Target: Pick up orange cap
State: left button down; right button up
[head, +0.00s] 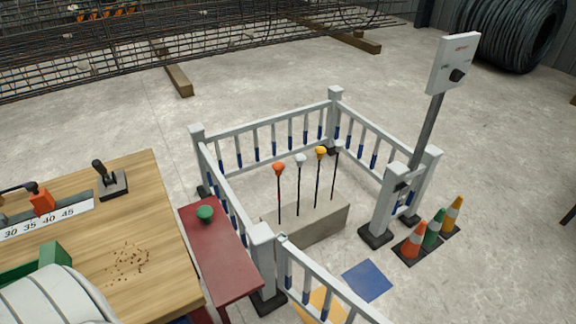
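An orange cap (279,168) sits on top of the leftmost of several thin upright bars. The bars rise from a low concrete block (318,228) inside a white railing enclosure. A white cap (300,158) and a yellow cap (321,152) top the neighbouring bars. The top of the rightmost bar (334,178) is too small to tell. A green cap (205,213) lies on the red bench (222,255) left of the enclosure. Neither of my grippers is in view.
A white railing (268,138) surrounds the block. A post with a sign box (453,63) stands at its right, near orange, green and yellow cones (433,230). A wooden table (150,215) with a joystick (108,180) fills the lower left. Open floor (480,150) lies right.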

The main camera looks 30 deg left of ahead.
aim_at(277, 167)
jog(key=i+l+u, duration=0.15)
jog(key=u, duration=0.25)
jog(key=i+l+u, duration=0.1)
jog(key=l+u, duration=0.3)
jog(key=j, duration=0.1)
